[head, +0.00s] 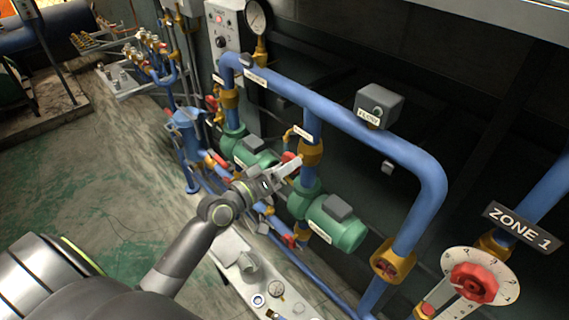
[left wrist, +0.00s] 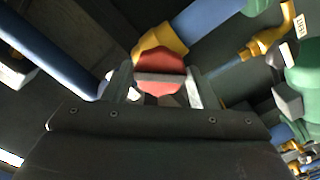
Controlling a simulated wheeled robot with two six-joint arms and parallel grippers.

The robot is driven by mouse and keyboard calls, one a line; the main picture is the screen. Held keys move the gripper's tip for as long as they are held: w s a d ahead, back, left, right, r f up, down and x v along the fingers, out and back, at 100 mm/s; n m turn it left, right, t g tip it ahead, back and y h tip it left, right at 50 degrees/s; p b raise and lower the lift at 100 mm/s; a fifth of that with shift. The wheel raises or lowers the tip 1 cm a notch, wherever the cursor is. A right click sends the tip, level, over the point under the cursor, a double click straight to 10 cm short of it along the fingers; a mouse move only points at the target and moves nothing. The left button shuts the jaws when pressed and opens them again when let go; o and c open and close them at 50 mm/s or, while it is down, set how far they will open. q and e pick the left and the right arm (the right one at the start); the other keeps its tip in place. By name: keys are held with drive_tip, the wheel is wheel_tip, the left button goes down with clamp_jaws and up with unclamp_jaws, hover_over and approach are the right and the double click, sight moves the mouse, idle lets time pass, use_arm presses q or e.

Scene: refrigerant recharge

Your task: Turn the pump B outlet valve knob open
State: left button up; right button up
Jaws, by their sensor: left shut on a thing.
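A red valve knob (head: 291,160) sits on the blue vertical pipe above the right-hand green pump (head: 338,222). My left gripper (head: 288,168) reaches up to it from the lower left. In the left wrist view the red knob (left wrist: 158,76) lies between the two fingers of my left gripper (left wrist: 160,88), which is shut on it. A yellow valve body (left wrist: 160,42) is behind the knob. The fingers cover part of the knob, and its turned angle is hard to tell. My right gripper is not in view.
A second green pump (head: 254,152) stands to the left. Blue pipe (head: 420,165) arches over the right pump, with a grey flow box (head: 379,105) on top. A red handwheel (head: 474,284) on a dial is at lower right. The floor (head: 100,190) at left is clear.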

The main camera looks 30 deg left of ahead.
use_arm(q)
drive_tip(key=shift+r+n+p, duration=0.1)
drive_tip(key=shift+n+p, duration=0.9)
drive_tip(key=shift+n, duration=1.3)
drive_tip(key=n+p, duration=0.1)
drive_tip(key=n, duration=0.2)
drive_tip(key=shift+r+p, duration=0.15)
drive_tip(key=shift+p, duration=0.2)
drive_tip(key=o, duration=0.6)
drive_tip(key=shift+n, duration=0.4)
drive_tip(key=o, duration=0.4)
drive_tip(key=shift+s, duration=0.1)
drive_tip(key=shift+c, duration=0.2)
drive_tip(key=shift+a, duration=0.1)
drive_tip(key=shift+s+f, duration=0.1)
drive_tip(key=shift+f, duration=0.1)
